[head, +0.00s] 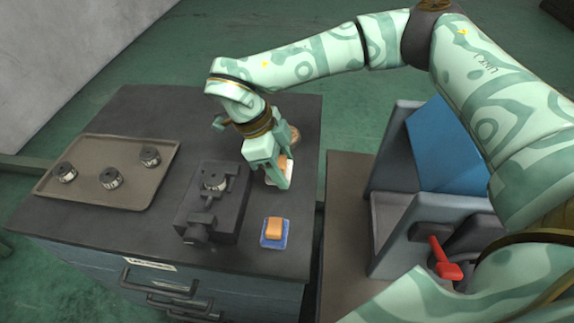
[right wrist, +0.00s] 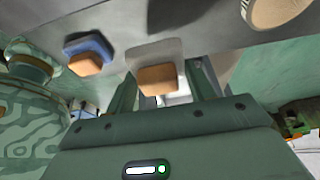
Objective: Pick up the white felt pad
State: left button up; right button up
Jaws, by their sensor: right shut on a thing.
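The white felt pad (head: 287,170) has an orange block-like grip on top and is at the right side of the dark cabinet top. My right gripper (head: 279,182) points down over it, with its fingers on either side, shut on it. The fingers partly hide the pad in the head view. In the right wrist view the white pad (right wrist: 153,52) and its orange grip show between the fingers (right wrist: 164,88). I cannot tell whether the pad still touches the surface. My left gripper is not in view.
A blue pad with an orange grip (head: 273,233) lies near the front edge. A dark vise-like fixture (head: 212,203) stands to its left. A tan tray (head: 128,187) holds three round metal parts. A round tan piece (right wrist: 270,12) is near the gripper. A machine with a red lever (head: 443,258) stands right.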

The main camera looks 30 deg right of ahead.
jog(key=r, duration=0.1)
jog(key=s+a+r, duration=0.1)
jog(key=a+r, duration=0.1)
jog(key=shift+s+a+r+p, duration=0.2)
jog(key=shift+s+r+p, duration=0.2)
jog(key=s+a+r, duration=0.3)
jog(key=s+a, duration=0.2)
jog(key=a, duration=0.2)
jog(key=shift+s+r+p, duration=0.2)
jog(key=shift+p, duration=0.1)
jog(key=o, duration=0.3)
jog(key=shift+d, duration=0.1)
jog(key=shift+c, duration=1.2)
jog(key=shift+f, duration=0.1)
